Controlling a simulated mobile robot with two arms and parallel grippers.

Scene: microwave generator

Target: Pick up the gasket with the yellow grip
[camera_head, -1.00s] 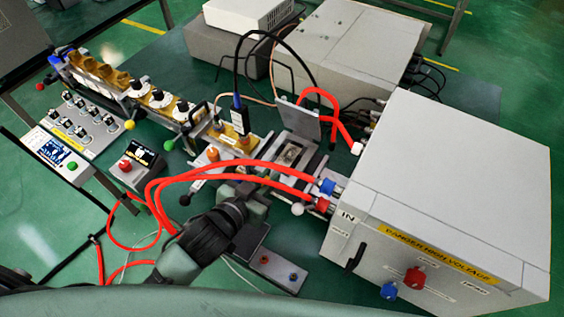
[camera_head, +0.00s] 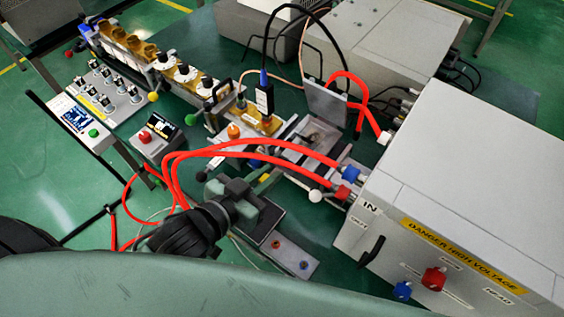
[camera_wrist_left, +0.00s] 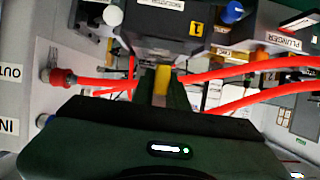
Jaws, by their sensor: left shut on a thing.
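My left gripper (camera_head: 266,182) reaches in from the lower left, low beside the waveguide section in the middle of the bench. In the left wrist view its two dark green fingers (camera_wrist_left: 163,88) are closed on a narrow piece with a yellow end, which I take to be the gasket's yellow grip (camera_wrist_left: 163,71). The rest of the gasket is hidden or too small to make out. In the head view the gripper and the red hoses hide the held piece. My right gripper is in neither view.
Two red hoses (camera_head: 240,147) arch over my left gripper to the blue and red fittings on the large grey high-voltage box (camera_head: 470,170). An upright metal plate (camera_head: 326,101) stands behind. A grey block with knobs (camera_head: 291,258) lies in front. A control box (camera_head: 158,139) stands left.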

